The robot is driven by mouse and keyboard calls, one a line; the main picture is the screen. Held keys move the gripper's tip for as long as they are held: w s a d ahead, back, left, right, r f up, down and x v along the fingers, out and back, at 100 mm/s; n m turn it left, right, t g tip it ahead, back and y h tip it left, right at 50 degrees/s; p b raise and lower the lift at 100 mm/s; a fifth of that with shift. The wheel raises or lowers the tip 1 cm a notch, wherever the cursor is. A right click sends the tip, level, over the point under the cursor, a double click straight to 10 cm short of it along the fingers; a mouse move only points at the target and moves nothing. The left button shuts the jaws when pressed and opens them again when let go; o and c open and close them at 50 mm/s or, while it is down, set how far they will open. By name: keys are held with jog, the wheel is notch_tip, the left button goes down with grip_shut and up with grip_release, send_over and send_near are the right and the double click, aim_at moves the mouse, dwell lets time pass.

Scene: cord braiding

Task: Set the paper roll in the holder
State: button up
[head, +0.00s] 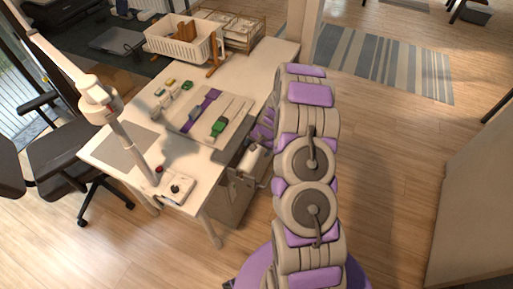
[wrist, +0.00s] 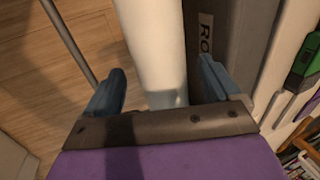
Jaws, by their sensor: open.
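A long white cylinder, which looks like the paper roll (wrist: 152,45), runs up the middle of the wrist view. My gripper (wrist: 163,80) is open, with one blue-grey finger on each side of the roll. There is a visible gap on the left side; I cannot tell whether either finger touches it. In the head view my gripper (head: 262,135) is low beside the table's right edge, partly hidden by my arm. A pale roll end (head: 256,155) shows just below it. I cannot make out the holder for certain.
A grey box (wrist: 232,25) with a label reading "Ro" stands close to the right of the roll. The floor at right is open.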

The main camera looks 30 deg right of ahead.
jog(key=p+v, duration=0.3)
jog(key=v, duration=1.3)
jog(key=s+a+r+n+g, duration=0.1)
jog(key=s+a+r+n, duration=0.2)
jog(key=s+a+r, duration=0.45)
jog(key=s+a+r+n+g, duration=0.1)
jog(key=s+a+r+n, duration=0.3)
jog(key=a+r, duration=0.55)
jog(key=s+a+r+n+g+h, duration=0.1)
jog(key=s+r, duration=0.2)
jog(key=s, duration=0.9)
jog(key=s+a+r+n+g+h, duration=0.1)
jog(key=s+a+r+n, duration=0.1)
jog(key=s, duration=1)
jog(key=shift+a+r+g, duration=0.25)
jog(key=shift+r+g, duration=0.05)
jog(key=shift+r, duration=0.1)
jog(key=shift+w+d, duration=0.1)
